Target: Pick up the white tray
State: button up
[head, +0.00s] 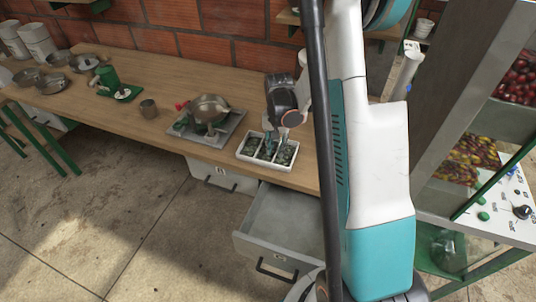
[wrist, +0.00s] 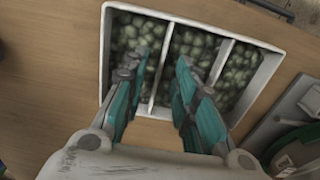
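The white tray (head: 258,162) sits on the wooden counter near its front edge. It has three compartments filled with greenish beans, split by two thin dividers. My gripper (head: 271,140) is above the tray, pointing down. In the wrist view my gripper (wrist: 160,75) has its two teal fingers spread apart with a divider showing between them. Nothing is held. Whether the fingertips touch the tray or beans cannot be told.
A metal pan (head: 210,108) on a grey burner plate (head: 225,130) stands left of the tray. A drawer (head: 280,225) hangs open below the counter. A fruit machine (head: 480,150) is at right.

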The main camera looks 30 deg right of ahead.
notch_tip(320, 180, down, 2)
jog(key=shift+f, duration=0.15)
grip_shut()
notch_tip(320, 180, up, 20)
jog(key=p, duration=0.5)
jog(key=shift+p, duration=0.4)
